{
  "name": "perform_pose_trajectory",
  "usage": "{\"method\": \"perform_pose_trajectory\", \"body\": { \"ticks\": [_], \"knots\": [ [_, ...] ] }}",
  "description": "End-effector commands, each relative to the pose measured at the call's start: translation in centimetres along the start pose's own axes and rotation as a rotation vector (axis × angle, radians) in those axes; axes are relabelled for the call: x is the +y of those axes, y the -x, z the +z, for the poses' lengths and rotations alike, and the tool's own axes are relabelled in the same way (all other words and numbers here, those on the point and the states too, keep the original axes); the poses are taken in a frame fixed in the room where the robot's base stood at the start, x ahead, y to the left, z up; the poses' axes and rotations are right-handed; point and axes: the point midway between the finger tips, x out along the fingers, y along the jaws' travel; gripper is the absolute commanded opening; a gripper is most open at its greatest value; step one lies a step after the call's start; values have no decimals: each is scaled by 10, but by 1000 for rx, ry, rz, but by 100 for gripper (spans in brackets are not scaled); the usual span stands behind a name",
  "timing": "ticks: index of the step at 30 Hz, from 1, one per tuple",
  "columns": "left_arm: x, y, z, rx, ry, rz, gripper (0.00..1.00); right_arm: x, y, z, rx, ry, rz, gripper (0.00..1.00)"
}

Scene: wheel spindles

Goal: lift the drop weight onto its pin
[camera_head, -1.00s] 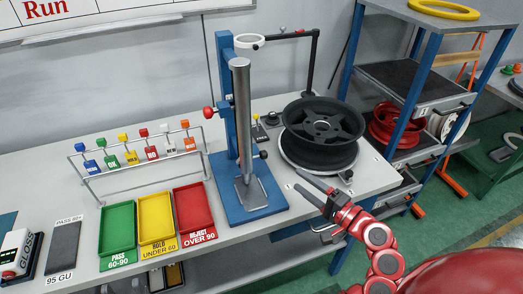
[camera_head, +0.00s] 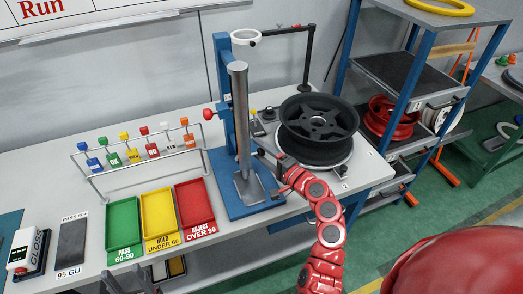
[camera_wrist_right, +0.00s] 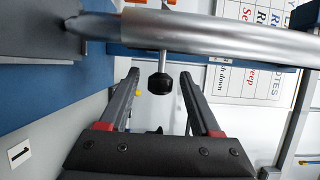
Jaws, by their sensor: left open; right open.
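The drop tester (camera_head: 222,110) is a blue upright on a blue base, with a tall silver tube (camera_head: 239,120) in front. A black knob (camera_wrist_right: 160,86) on a metal stem sticks out of the tube's side; it seems to be the drop weight's handle. The weight itself is hidden, apparently inside the tube. My right gripper (camera_head: 268,172) is open beside the lower tube. In the right wrist view its fingers (camera_wrist_right: 159,76) stand on either side of the knob, with gaps visible. My left gripper (camera_head: 130,281) is partly visible, low at the bottom left, away from the tester.
A black wheel (camera_head: 318,130) sits on a round stand right of the tester. Green, yellow and red trays (camera_head: 195,208) lie to the left, before a rack of coloured tags (camera_head: 140,150). A red knob (camera_head: 208,114) juts from the upright's left side.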

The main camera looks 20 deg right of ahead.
Motion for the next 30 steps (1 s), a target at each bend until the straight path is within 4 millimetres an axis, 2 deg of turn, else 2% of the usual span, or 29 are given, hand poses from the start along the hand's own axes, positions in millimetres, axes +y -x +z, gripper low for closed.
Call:
{"method": "perform_pose_trajectory", "body": {
  "ticks": [2, 3, 13, 30],
  "knots": [
    [0, 0, 0, 0, 0, 0, 50, 0, 0, 0, 0, 0, 0, 64],
    [0, 0, 0, 0, 0, 0, 50, 0, 0, 0, 0, 0, 0, 61],
    [0, 0, 0, 0, 0, 0, 50, 0, 0, 0, 0, 0, 0, 1],
    [0, 0, 0, 0, 0, 0, 50, 1, 0, 0, 0, -1, 1, 0]
  ]
}}
